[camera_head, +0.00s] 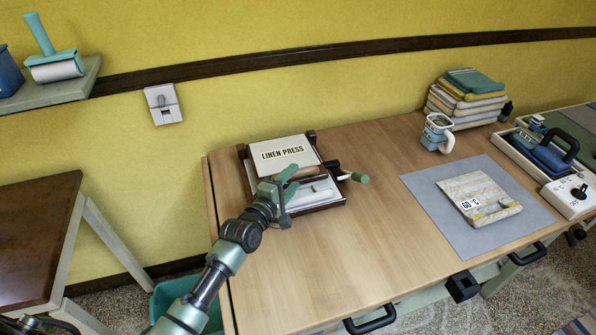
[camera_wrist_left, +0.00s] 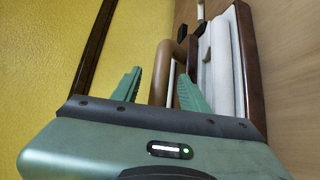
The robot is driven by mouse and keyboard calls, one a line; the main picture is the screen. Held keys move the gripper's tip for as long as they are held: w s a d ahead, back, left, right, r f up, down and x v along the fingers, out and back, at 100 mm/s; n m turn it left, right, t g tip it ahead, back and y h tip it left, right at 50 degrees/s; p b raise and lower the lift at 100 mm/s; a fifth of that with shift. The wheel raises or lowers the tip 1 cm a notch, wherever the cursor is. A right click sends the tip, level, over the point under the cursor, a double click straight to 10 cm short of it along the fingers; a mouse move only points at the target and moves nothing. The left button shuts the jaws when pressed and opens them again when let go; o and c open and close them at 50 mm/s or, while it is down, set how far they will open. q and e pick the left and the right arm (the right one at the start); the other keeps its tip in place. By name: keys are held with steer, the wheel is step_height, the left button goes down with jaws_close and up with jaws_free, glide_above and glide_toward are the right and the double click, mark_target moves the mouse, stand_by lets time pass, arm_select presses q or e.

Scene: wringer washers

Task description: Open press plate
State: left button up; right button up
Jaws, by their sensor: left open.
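The linen press stands on the wooden table, with a dark wooden frame (camera_head: 334,201). Its white press plate (camera_head: 283,152), lettered LINEN PRESS, shows at the back of the frame; I cannot tell its exact tilt. A white surface (camera_head: 318,190) shows in front of it. My left gripper (camera_head: 284,180) is at the press's front left, fingers open. In the left wrist view, a brown curved handle (camera_wrist_left: 164,72) stands between the open fingers (camera_wrist_left: 158,88), with no clear grip on it. The arm hides part of the press. My right gripper is not in view.
A green-ended crank (camera_head: 356,178) sticks out right of the press. The table front is clear. The yellow wall is behind.

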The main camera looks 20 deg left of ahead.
mark_target(295, 177)
arm_select(q)
steer(key=x, duration=0.3)
steer(key=shift+w+f, duration=0.2)
steer(key=shift+w, duration=0.1)
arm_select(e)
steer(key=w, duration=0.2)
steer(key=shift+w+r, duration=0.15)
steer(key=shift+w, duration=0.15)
arm_select(q)
jaws_close()
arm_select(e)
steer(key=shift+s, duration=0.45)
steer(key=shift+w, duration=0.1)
